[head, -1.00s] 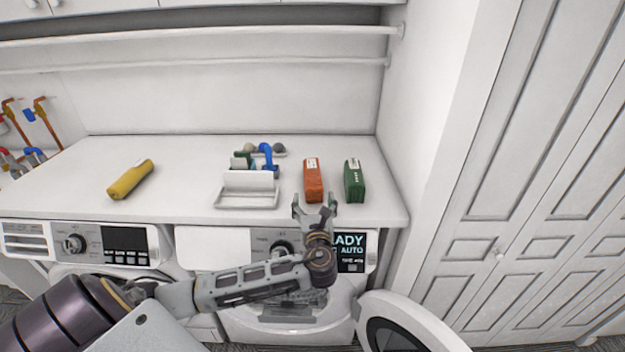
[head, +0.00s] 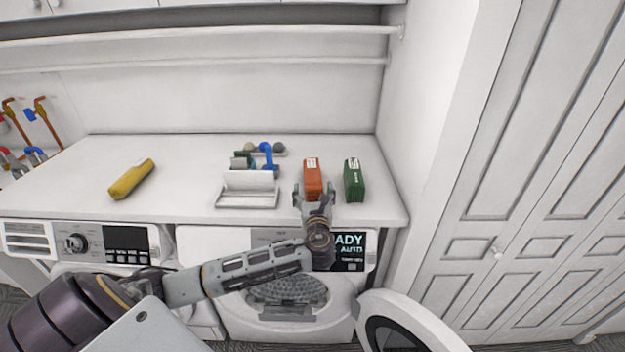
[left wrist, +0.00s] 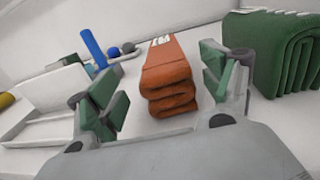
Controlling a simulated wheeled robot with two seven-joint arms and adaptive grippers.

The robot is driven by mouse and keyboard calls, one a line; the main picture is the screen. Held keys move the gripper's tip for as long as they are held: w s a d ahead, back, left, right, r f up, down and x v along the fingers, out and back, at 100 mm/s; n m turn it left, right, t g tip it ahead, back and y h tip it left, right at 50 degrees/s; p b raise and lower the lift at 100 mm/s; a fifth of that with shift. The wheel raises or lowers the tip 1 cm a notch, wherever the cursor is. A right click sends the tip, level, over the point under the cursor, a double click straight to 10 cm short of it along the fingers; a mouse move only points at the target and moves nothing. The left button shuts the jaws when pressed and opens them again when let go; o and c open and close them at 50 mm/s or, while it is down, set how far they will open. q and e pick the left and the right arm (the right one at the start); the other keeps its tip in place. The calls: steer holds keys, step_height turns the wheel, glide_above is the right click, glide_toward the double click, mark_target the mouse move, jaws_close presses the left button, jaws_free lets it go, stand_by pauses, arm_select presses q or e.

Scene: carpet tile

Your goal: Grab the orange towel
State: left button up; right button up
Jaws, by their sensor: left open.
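The orange towel (head: 312,177) lies folded on the white counter. It has a pale label on its far end and shows its folded layers in the left wrist view (left wrist: 170,80). My left gripper (head: 314,190) is open at the towel's near end. In the left wrist view the fingers of my left gripper (left wrist: 165,95) stand to either side of the towel, with space between each finger and the towel. My right gripper is not in view.
A green folded towel (head: 354,181) lies close to the right of the orange one. A white tray (head: 247,203) and a blue-handled item (head: 268,158) are to the left. A yellow towel (head: 131,180) lies farther left. A washer door (head: 410,322) hangs open below.

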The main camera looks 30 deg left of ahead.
mark_target(314, 182)
arm_select(q)
steer(key=shift+w+a+r, duration=0.1)
steer(key=shift+w+a, duration=0.25)
steer(key=shift+w, duration=0.45)
steer(key=shift+p+x, duration=0.4)
steer(key=shift+x, duration=0.8)
steer(key=c, duration=1.2)
steer(key=shift+r, duration=5)
